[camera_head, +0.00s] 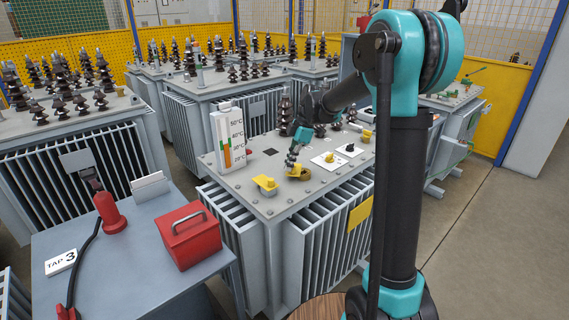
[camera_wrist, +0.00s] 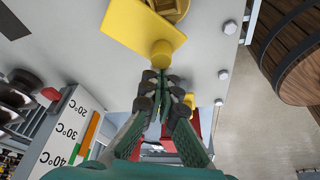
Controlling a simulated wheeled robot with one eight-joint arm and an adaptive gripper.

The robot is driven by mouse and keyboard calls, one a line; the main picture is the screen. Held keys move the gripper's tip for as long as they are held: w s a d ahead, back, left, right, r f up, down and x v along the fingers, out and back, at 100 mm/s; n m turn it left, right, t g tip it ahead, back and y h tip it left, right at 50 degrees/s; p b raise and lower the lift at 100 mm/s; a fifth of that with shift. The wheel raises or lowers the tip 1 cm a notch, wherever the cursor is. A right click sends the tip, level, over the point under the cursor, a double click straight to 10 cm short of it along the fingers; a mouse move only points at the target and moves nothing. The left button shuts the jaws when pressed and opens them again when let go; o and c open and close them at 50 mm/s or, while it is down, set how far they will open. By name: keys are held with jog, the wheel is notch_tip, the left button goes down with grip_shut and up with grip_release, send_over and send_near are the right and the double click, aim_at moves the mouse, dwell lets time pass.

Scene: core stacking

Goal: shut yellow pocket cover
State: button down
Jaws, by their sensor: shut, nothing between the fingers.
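The yellow pocket cover (camera_wrist: 140,24) is a flat plate with a round knob (camera_wrist: 162,53) at its edge, in the wrist view's upper middle. The round yellow pocket (camera_wrist: 177,8) is partly exposed beyond it, so the cover lies off to one side. In the head view the pocket (camera_head: 302,174) sits on the transformer's grey top (camera_head: 240,190). My gripper (camera_wrist: 162,78) is shut and empty, its tips right beside the knob; I cannot tell whether they touch. In the head view my gripper (camera_head: 291,164) reaches down next to the pocket.
Another yellow fitting (camera_head: 265,184) stands to the left. A thermometer gauge (camera_head: 226,140) rises behind it. Dark insulators stand at the back. A red box (camera_head: 189,236) is on the side table; a wooden barrel (camera_wrist: 290,55) stands off the edge.

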aim_at(300, 174)
jog(key=shift+d+n, duration=0.3)
jog(key=shift+d, duration=0.05)
jog(key=shift+s+d, duration=0.15)
jog(key=shift+d, duration=0.95)
jog(key=shift+w+d, duration=0.15)
jog(key=shift+d, duration=0.45)
jog(key=shift+w+d, duration=0.15)
jog(key=shift+d, duration=0.45)
